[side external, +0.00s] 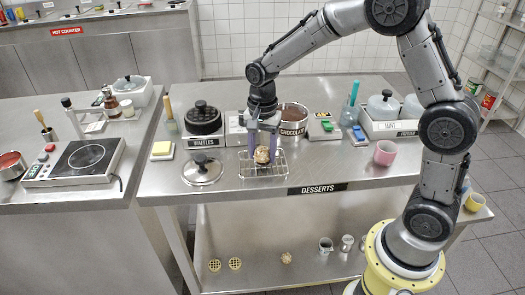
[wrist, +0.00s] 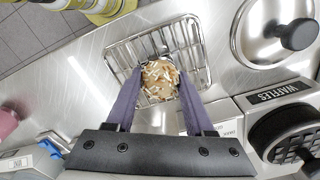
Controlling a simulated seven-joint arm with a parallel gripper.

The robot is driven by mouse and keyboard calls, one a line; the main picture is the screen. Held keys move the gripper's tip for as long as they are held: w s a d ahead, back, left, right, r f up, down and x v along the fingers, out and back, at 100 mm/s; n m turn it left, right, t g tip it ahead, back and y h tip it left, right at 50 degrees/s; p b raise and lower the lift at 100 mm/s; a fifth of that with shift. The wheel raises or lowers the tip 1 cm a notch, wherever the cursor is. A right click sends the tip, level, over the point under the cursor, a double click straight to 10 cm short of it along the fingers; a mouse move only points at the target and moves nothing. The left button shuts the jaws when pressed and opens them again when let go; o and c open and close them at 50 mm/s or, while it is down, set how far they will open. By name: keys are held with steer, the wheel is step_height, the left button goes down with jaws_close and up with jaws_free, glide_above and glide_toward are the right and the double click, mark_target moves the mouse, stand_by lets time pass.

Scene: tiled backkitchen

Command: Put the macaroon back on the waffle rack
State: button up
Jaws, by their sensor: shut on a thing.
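A round tan macaroon with white shreds (side external: 262,155) is between the fingers of my gripper (side external: 263,146). In the wrist view the macaroon (wrist: 160,80) sits between the two purple fingertips (wrist: 160,88), which are shut on it. A wire rack (side external: 280,168) stands on the steel counter below, and the macaroon is over its middle part. The rack (wrist: 125,60) also shows in the wrist view behind the macaroon. I cannot tell whether the macaroon touches the wires. Another similar tan lump (side external: 287,257) lies on the lower shelf.
A glass lid (side external: 203,170) lies left of the rack, near the waffle iron (side external: 203,117). The chocolate pot (side external: 293,118) stands behind, and a pink cup (side external: 385,153) stands to the right. Two waffles (side external: 235,264) lie on the lower shelf (side external: 320,275). Bare counter lies right of the rack.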

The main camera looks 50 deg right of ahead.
mark_target(263, 149)
steer(key=shift+f, duration=0.15)
steer(key=o, duration=1.3)
step_height(263, 149, up, 12)
steer(key=shift+r, duration=0.25)
steer(key=s+r+n+t, duration=0.1)
steer(key=s+n+t, duration=0.4)
steer(key=s+n, duration=0.9)
steer(key=s, duration=0.9)
steer(key=shift+s+d+r+t, duration=0.2)
steer(key=shift+s+r+t, duration=0.05)
steer(key=shift+s+t, duration=0.05)
